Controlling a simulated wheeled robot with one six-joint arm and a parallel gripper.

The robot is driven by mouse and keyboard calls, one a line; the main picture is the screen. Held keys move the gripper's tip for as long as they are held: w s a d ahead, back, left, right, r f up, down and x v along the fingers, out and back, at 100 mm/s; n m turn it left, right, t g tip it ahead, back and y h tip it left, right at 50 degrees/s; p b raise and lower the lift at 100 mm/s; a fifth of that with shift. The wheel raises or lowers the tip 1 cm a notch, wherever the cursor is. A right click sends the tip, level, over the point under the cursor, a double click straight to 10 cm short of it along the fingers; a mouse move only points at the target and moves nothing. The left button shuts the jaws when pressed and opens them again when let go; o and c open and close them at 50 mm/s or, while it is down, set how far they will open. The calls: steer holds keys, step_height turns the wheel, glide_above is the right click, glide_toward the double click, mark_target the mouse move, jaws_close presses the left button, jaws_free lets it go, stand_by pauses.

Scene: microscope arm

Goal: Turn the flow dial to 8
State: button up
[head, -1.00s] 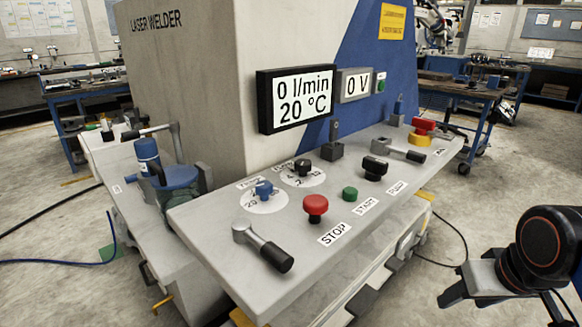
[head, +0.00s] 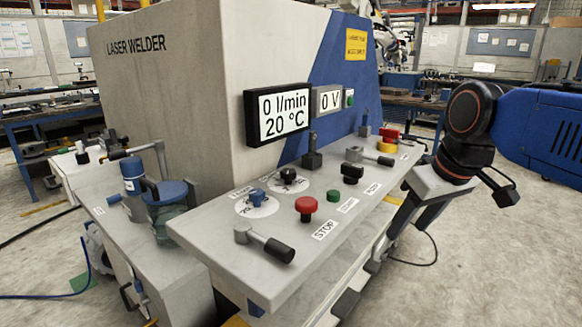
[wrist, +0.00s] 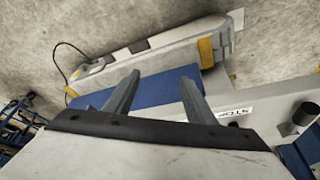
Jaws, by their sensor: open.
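The flow dial (head: 288,176) is a small black knob on a white round scale, towards the back left of the sloping grey panel in the head view. The scale's numbers are too small to read. The display (head: 278,114) reads 0 l/min and 20 °C. My gripper (wrist: 160,97) is open and empty in the wrist view, with its two grey fingers apart. In the head view it is at the panel's right front edge, well right of the dial and not touching it. The dial does not show in the wrist view.
A blue temperature dial (head: 257,196) sits just left of the flow dial. A red STOP button (head: 306,207), a green button (head: 333,196), a black knob (head: 351,173) and a black-handled lever (head: 265,244) stand on the panel. An upright lever (head: 312,152) rises behind.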

steer(key=w+a+r+n+g+y, duration=0.1)
steer(key=w+a+r+n, duration=0.4)
steer(key=w+a+r, duration=0.45)
steer(key=n+g+y, duration=0.1)
steer(key=n, duration=0.3)
glide_toward(289, 171)
steer(key=x, duration=0.8)
steer(key=shift+d+f, duration=0.1)
steer(key=shift+c, duration=0.5)
steer(key=c, duration=0.9)
